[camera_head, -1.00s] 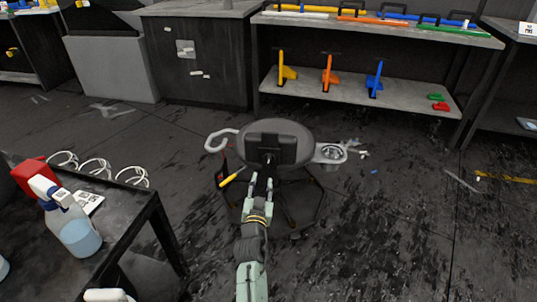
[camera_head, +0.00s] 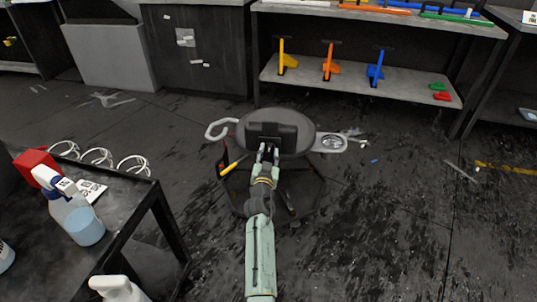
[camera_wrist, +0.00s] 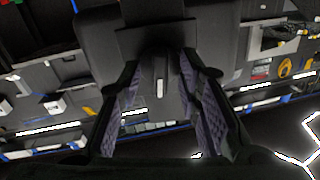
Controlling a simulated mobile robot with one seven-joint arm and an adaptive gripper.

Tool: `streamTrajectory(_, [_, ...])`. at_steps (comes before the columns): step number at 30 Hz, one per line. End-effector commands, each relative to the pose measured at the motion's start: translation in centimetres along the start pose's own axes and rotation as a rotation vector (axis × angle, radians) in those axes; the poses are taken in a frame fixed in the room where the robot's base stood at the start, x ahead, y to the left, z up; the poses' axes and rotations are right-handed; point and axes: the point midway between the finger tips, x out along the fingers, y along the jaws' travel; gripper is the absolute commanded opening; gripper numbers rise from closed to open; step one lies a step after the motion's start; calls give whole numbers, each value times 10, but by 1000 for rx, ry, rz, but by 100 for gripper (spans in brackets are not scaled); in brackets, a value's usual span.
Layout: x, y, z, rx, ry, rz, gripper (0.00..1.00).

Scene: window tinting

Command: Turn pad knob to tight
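The dark padded seat (camera_head: 293,122) of a stool stands on the floor in the middle of the head view, with a black bracket (camera_head: 262,132) on its near side. In the wrist view a dark knob (camera_wrist: 159,66) with a pale mark on it sits on the bracket face (camera_wrist: 135,42). My gripper (camera_head: 268,152) is at the near side of the bracket. In the wrist view my gripper (camera_wrist: 161,72) has its two purple-padded fingers apart, one on each side of the knob. Gaps show beside the knob low down; contact at the tips cannot be told. The knob is hidden in the head view.
A black table (camera_head: 140,205) with a spray bottle (camera_head: 82,218) stands left of my arm. Floor at the right is mostly clear.

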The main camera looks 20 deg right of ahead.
Motion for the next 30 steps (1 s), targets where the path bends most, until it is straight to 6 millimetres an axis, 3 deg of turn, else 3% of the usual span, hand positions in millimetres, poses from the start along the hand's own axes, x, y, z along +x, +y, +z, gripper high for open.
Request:
streamTrajectory(4, [0, 0, 0, 0, 0, 0, 31])
streamTrajectory(18, [0, 0, 0, 0, 0, 0, 0])
streamTrajectory(30, [-1, 0, 1, 8, 0, 0, 0])
